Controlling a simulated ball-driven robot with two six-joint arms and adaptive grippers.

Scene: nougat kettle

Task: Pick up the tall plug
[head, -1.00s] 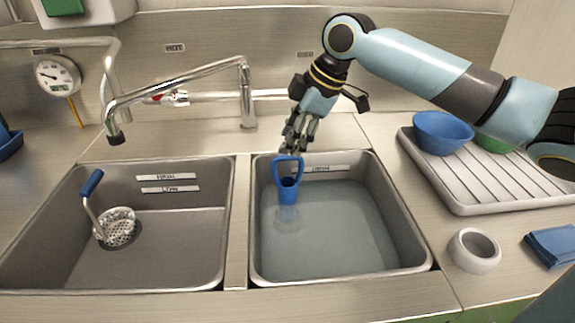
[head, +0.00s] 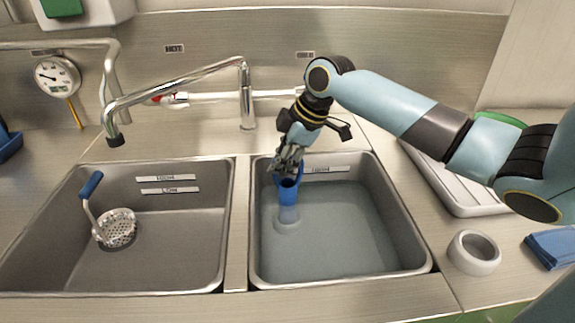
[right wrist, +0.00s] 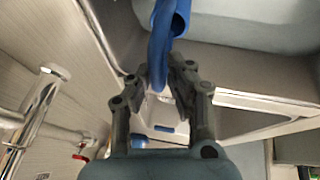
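The tall plug (head: 288,194) is blue with a loop handle on top. It stands upright in the water of the right basin (head: 345,235), and its lower part shows pale through the water. My right gripper (head: 286,168) is at the loop handle and hides part of it in the head view. In the right wrist view the plug's blue loop (right wrist: 160,48) reaches between the fingertips of my right gripper (right wrist: 157,82). The fingers look open, with one on each side of the loop. My left gripper is not in view.
A strainer plug with a blue handle (head: 92,186) stands in the left basin (head: 165,265). The tap (head: 180,82) arches behind the basins. A drainer (head: 465,200), a white ring-shaped cup (head: 474,252) and a blue cloth (head: 552,249) lie to the right.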

